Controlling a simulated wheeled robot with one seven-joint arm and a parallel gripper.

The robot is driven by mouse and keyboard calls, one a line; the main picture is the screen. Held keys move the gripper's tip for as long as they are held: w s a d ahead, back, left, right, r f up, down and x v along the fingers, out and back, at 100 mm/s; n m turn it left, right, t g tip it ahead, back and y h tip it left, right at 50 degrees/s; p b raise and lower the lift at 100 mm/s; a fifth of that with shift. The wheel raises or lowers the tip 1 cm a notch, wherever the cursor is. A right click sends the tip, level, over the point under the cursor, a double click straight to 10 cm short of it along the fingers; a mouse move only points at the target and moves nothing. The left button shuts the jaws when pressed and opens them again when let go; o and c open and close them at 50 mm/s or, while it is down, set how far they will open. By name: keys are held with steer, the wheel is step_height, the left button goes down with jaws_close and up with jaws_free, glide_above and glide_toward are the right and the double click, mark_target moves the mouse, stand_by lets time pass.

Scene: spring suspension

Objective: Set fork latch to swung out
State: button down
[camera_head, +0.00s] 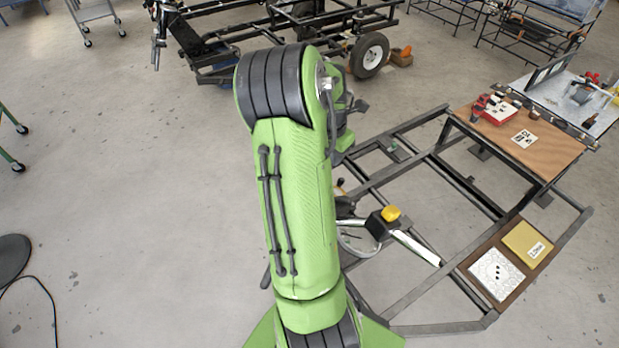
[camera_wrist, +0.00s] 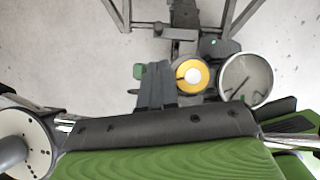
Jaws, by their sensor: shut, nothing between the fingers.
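My gripper (camera_wrist: 158,68) shows in the wrist view as two dark fingers side by side, shut and empty. To the right of its tips is a round yellow part with a pale centre (camera_wrist: 191,74). A round, glass-like dial or disc (camera_wrist: 245,79) stands farther right. In the head view, a yellow knob (camera_head: 391,213) sits on a black block (camera_head: 376,226) beside a bright metal bar (camera_head: 416,248). I cannot tell which part is the fork latch. My green arm hides part of this area and my gripper in the head view.
A dark metal frame (camera_head: 424,327) surrounds the parts on the right. It carries a brown wooden board (camera_head: 545,150) and a tray with a white card (camera_head: 497,275) and a yellow box (camera_head: 527,243). A wheeled cart (camera_head: 370,55) stands behind. The left floor is mostly clear.

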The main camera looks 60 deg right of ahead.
steer(key=shift+d+f+n, duration=0.1)
steer(key=shift+f+n, duration=0.1)
steer(key=shift+n, duration=0.1)
glide_toward(338, 185)
steer(key=x, duration=0.5)
steer(key=shift+f+b, duration=0.1)
steer(key=shift+b, duration=0.25)
steer(key=shift+w, duration=0.15)
